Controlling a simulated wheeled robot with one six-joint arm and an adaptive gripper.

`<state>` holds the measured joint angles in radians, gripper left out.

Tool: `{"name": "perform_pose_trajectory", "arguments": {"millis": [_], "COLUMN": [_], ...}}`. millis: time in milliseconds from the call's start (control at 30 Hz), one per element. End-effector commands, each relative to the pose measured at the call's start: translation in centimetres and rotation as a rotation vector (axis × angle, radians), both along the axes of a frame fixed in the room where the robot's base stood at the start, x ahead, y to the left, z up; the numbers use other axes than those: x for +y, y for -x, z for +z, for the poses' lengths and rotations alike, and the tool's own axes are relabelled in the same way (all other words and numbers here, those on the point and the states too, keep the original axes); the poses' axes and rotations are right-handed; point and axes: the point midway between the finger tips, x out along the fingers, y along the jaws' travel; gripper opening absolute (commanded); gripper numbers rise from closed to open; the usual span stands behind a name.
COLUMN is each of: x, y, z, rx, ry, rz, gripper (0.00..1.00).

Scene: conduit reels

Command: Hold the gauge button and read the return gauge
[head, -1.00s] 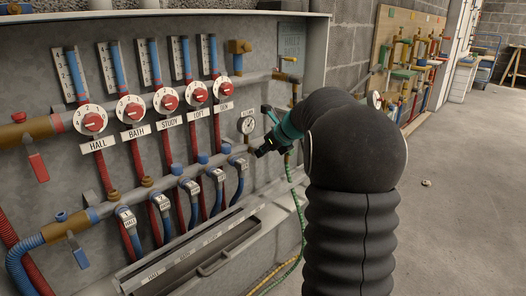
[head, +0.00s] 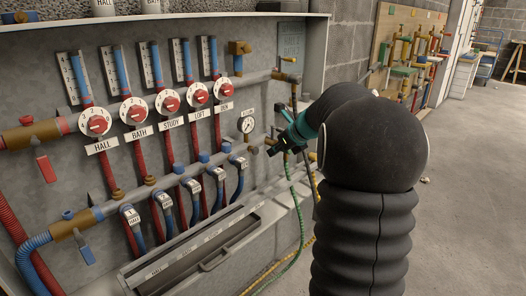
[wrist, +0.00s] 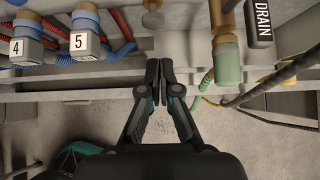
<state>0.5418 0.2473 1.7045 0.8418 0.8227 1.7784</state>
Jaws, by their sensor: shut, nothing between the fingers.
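The return gauge (head: 247,125) is a small round white dial on the grey panel, right of the DEN valve. Its needle is too small to read here. A small brass fitting (head: 254,150) sits just below it; I cannot tell whether it is the gauge button. My gripper (head: 269,150) is right of and below the gauge, its fingers pointing left toward the panel. In the wrist view my gripper (wrist: 160,65) has its fingers together and empty. A round brass knob (wrist: 152,19) lies beyond the fingertips, apart from them in the picture.
Red dial valves (head: 134,110) with name plates line the panel to the left. Numbered blue hose fittings (wrist: 86,40) are left in the wrist view. A DRAIN tag (wrist: 262,22) and green-collared fitting (wrist: 228,65) are on the right. A trough (head: 190,258) runs below.

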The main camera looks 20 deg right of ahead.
Motion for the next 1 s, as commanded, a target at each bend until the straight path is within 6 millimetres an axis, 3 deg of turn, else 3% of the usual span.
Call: {"name": "perform_pose_trajectory", "arguments": {"millis": [200, 400, 1000], "x": [-0.2, -0.8, -1.2], "y": [2.7, 4.4, 5.0], "z": [3.3, 5.0, 5.5], "rx": [0.001, 0.003, 0.003], "ry": [0.000, -0.001, -0.001], "rz": [0.013, 0.015, 0.012], "gripper": [0.00, 0.00, 0.00]}}
